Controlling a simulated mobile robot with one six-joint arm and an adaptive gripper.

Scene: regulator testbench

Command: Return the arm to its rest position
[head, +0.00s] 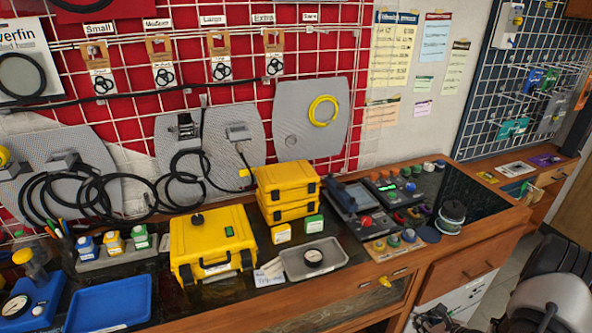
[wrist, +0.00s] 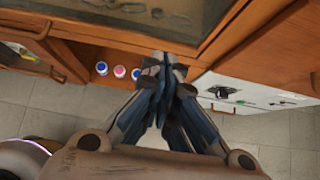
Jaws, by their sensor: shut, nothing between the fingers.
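My gripper (wrist: 163,70) shows in the wrist view with its fingers together and nothing between them. It points toward the wooden bench front, over the tiled floor. In the head view part of my arm (head: 550,300) is at the lower right corner, in front of the bench's right end. The gripper's fingertips cannot be made out clearly there.
The bench holds a large yellow case (head: 212,240), stacked small yellow cases (head: 287,180), a grey tray (head: 335,265) with a gauge, and a blue tray (head: 108,306). Bench drawers (head: 465,272) are close to my arm. In the wrist view, a white cabinet (wrist: 225,95) stands right of the fingers.

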